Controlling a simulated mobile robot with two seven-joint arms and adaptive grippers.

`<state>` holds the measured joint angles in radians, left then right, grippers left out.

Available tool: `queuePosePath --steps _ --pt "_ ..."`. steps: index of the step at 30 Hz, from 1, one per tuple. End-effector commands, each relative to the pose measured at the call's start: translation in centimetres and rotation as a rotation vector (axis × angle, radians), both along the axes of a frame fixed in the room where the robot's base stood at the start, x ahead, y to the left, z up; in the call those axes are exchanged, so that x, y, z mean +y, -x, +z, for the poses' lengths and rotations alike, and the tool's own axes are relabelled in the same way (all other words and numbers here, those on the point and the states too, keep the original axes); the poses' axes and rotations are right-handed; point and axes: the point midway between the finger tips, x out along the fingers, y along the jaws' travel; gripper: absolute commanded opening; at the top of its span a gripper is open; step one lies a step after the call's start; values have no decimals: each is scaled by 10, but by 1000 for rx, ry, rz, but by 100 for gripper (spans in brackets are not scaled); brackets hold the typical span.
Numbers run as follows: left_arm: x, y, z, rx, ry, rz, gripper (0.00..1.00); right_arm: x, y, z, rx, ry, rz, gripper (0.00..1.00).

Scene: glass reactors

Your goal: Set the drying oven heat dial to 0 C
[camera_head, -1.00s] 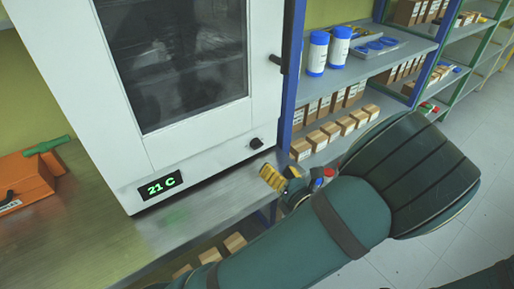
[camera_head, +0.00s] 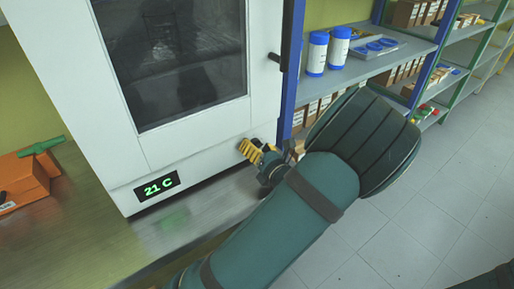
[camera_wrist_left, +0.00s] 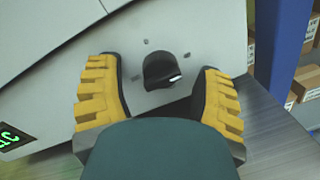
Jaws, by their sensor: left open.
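The drying oven (camera_head: 60,60) is a white cabinet with a dark window, standing on a metal bench. Its display (camera_head: 157,186) reads 21 C in green. The heat dial (camera_wrist_left: 162,70) is a black knob with a white mark, on the lower right of the oven front; small marks surround it. In the head view my left gripper hides the dial. My left gripper (camera_head: 257,152) has yellow ribbed fingers. In the left wrist view the gripper (camera_wrist_left: 160,95) is open, with one finger on each side of the dial and a gap on both sides. My right gripper is not in view.
The metal bench (camera_head: 165,235) is bare in front of the oven. An orange box (camera_head: 22,180) with a green item lies at the left. A blue-posted shelf (camera_head: 385,62) with white blue-capped bottles (camera_head: 317,55) and cartons stands close at the right.

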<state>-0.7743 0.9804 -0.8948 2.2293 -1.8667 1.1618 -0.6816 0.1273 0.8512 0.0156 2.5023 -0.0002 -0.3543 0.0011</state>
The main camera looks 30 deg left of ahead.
Motion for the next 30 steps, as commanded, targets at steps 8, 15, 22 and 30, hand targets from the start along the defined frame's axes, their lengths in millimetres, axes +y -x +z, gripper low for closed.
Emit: queuePosePath --steps 8,15,22,30 --pt "0 0 0 0 0 0 0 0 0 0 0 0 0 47" --pt "0 1 0 -7 2 2 0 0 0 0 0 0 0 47" --pt "0 1 -1 -71 29 2 0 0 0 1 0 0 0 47" --pt "1 1 -2 -255 108 4 0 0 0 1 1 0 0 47"
